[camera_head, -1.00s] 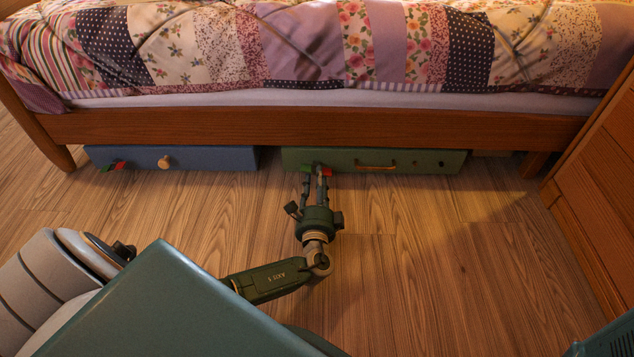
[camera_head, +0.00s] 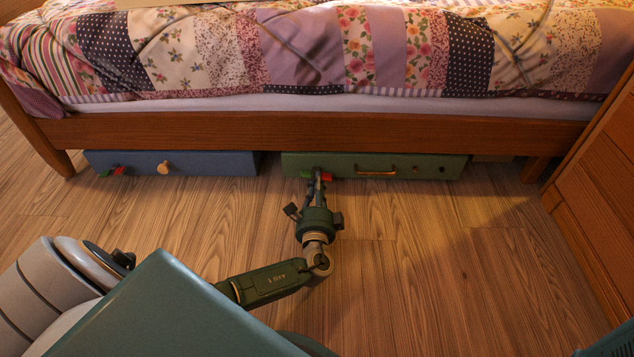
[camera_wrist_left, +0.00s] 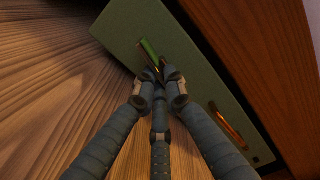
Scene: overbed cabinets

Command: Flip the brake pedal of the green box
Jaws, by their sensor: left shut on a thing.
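The green box (camera_head: 400,164) lies on the floor under the bed's front rail; it also shows in the left wrist view (camera_wrist_left: 205,92). Its brake pedal (camera_head: 328,177) is a small red and green part at the left of the front face. In the wrist view the pedal's green end (camera_wrist_left: 148,47) sticks out past the fingertips. My left gripper (camera_head: 317,178) is shut on the pedal, its fingers (camera_wrist_left: 162,76) close together and hiding the pedal's middle. My right gripper is not in view.
A blue box (camera_head: 210,162) with a round knob and its own small pedal (camera_head: 118,170) lies to the left under the bed. The green box's handle (camera_head: 376,170) is right of the gripper. A wooden cabinet (camera_head: 600,190) stands at right. The floor in front is clear.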

